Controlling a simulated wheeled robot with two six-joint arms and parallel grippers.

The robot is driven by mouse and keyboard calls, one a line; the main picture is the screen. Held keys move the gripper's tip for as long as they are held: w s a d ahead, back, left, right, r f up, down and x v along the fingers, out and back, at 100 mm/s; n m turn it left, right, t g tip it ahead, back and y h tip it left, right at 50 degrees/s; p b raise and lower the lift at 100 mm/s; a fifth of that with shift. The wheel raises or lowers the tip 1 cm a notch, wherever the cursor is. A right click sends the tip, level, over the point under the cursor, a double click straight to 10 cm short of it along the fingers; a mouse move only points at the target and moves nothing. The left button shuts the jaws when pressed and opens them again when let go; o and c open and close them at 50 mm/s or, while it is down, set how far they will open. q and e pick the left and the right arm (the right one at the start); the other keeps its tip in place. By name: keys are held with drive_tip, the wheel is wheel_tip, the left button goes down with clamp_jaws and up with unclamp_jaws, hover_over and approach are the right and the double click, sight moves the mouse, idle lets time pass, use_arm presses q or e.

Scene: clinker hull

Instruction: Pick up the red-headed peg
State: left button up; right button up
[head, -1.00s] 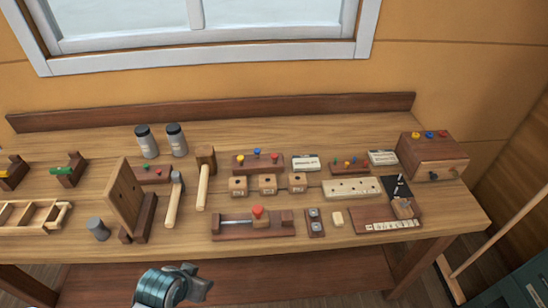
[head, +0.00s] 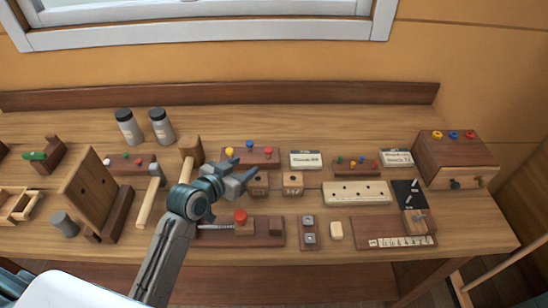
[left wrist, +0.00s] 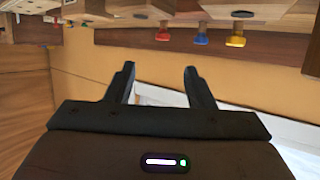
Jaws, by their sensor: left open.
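The red-headed peg (head: 269,149) stands at the right end of a dark wooden rack (head: 259,163), with a blue-headed peg (head: 249,145) and a yellow-headed peg (head: 229,152) to its left. My left gripper (head: 247,166) is open and empty, in front of the rack in the head view, covering part of it. The left wrist view appears upside down; there the red head (left wrist: 162,35) lies beyond the gap between the open fingers (left wrist: 159,70), with the blue and yellow heads to its right. My right gripper is not in view.
Wooden cubes (head: 293,184) stand close to the left gripper. A red-knobbed slide fixture (head: 268,232) lies in front, and mallets (head: 150,200) to the left. A white card (head: 306,160) and a second rack of small pegs (head: 358,166) are to the right.

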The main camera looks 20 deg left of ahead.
use_arm(q)
drive_tip(key=f, duration=0.1)
approach(267, 151)
drive_tip(key=x, duration=0.3)
drive_tip(key=shift+w+d+r, duration=0.1)
drive_tip(key=shift+w, duration=0.05)
drive_tip(key=shift+w+d, duration=0.1)
drive_tip(key=shift+w, duration=0.15)
drive_tip(key=shift+w+d+f+p, duration=0.2)
drive_tip(key=shift+w+f+p, duration=0.05)
drive_tip(key=shift+w+p, duration=0.3)
drive_tip(key=p+x, duration=0.1)
drive_tip(key=x, duration=0.2)
drive_tip(key=shift+w+f, duration=0.15)
drive_tip(key=shift+w+d+f, duration=0.1)
drive_tip(key=shift+w+f, duration=0.2)
drive_tip(key=shift+w, duration=0.1)
drive_tip(key=c, duration=1.1)
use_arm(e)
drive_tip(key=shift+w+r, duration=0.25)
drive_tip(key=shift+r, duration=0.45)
